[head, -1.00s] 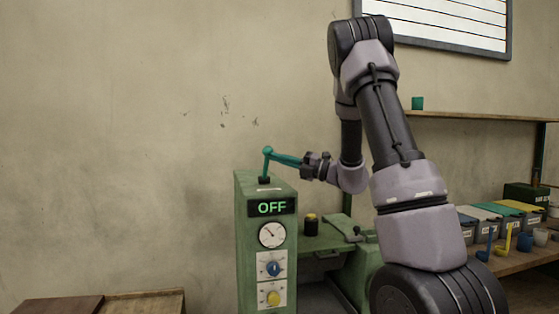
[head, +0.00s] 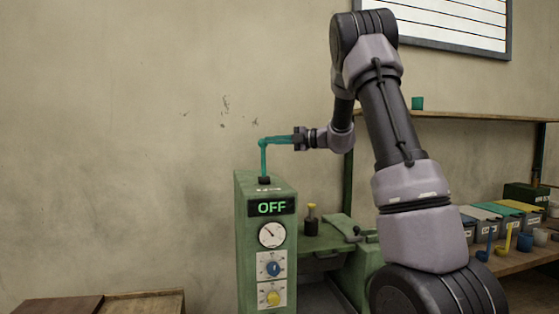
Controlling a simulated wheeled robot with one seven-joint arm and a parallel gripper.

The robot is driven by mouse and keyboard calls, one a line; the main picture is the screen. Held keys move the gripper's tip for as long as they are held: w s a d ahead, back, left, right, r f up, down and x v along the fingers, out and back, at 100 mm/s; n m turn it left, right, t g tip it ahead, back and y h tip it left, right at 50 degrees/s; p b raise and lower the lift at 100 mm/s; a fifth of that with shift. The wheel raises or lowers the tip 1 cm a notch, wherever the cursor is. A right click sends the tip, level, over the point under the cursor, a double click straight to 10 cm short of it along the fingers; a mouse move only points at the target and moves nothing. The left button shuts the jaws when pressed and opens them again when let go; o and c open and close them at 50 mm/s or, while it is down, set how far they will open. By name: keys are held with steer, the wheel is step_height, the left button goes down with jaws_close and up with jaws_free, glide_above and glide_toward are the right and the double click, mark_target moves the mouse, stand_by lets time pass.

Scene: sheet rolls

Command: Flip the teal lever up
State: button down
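The teal lever (head: 277,140) runs almost level from the top of a thin teal post (head: 263,160) and points right, its outer end slightly higher. The post stands in a dark socket on top of the green control box (head: 243,225). My gripper (head: 298,138) comes in from the right at the lever's outer end. It appears shut on that end, though the fingers are small and dark here. The box's display (head: 272,208) reads OFF in green letters.
Below the display are a round gauge (head: 272,235), a blue knob (head: 273,269) and a yellow knob (head: 273,298). A dark fitting with a yellow top (head: 311,217) stands right of the box. Bins and cups line the shelf at the right. The wall above the lever is clear.

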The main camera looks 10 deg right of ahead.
steer(key=shift+w+r, duration=0.15)
steer(key=shift+w, duration=1.5)
steer(key=shift+r, duration=0.1)
steer(key=s+d+r, duration=0.4)
steer(key=s+d, duration=0.4)
steer(key=d, duration=0.1)
steer(key=shift+r, duration=0.4)
steer(key=shift+s, duration=0.1)
